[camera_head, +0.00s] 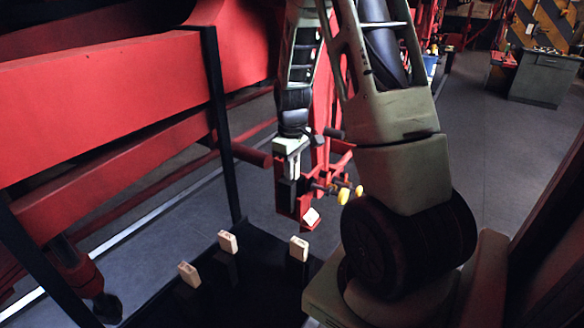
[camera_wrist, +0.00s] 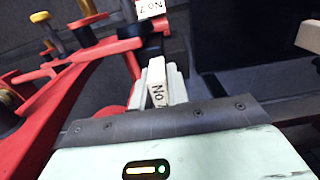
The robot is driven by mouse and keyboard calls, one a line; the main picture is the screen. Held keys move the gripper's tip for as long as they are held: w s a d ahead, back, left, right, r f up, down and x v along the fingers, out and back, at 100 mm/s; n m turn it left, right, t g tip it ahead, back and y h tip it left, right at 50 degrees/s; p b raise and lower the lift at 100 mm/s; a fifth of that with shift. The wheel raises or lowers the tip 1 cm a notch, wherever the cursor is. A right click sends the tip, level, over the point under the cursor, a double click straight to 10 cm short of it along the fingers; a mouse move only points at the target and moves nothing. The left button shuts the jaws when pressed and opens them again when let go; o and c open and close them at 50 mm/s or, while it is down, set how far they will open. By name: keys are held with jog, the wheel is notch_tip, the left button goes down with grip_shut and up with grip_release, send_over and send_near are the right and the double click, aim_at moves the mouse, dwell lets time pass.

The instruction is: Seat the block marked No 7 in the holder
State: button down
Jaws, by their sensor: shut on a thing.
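My gripper (camera_head: 289,188) points down beside the red holder (camera_head: 305,208) in the head view. In the wrist view my gripper (camera_wrist: 165,75) is shut on a pale block (camera_wrist: 157,82) marked "No"; its digit is cut off by the gripper's edge. The red holder (camera_wrist: 75,50) fills the left of the wrist view, with yellow-tipped knobs. A white plate (camera_wrist: 150,8), apparently lettered "No 7" and upside down, shows at the top; a white plate (camera_head: 311,217) also shows low on the holder in the head view. Whether the block touches the holder cannot be told.
Three pale blocks, at the left (camera_head: 189,274), middle (camera_head: 228,241) and right (camera_head: 299,248), stand on a black tabletop (camera_head: 235,300) below the holder. Large red beams (camera_head: 120,90) and a dark upright post (camera_head: 220,130) stand at left.

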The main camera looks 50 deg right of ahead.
jog(key=shift+f+b, duration=0.8)
jog(key=shift+f, duration=0.45)
jog(key=c, duration=1.3)
grip_release()
jog(key=shift+r, duration=0.1)
jog(key=shift+d, duration=0.1)
jog(key=shift+w+r, duration=0.1)
jog(key=shift+r, duration=0.15)
jog(key=r+b, duration=0.1)
jog(key=r, duration=1)
jog(key=r+b, duration=0.1)
jog(key=r, duration=0.4)
jog(key=shift+a+r+b, duration=0.25)
jog(key=shift+r+b, duration=0.1)
jog(key=shift+r, duration=0.05)
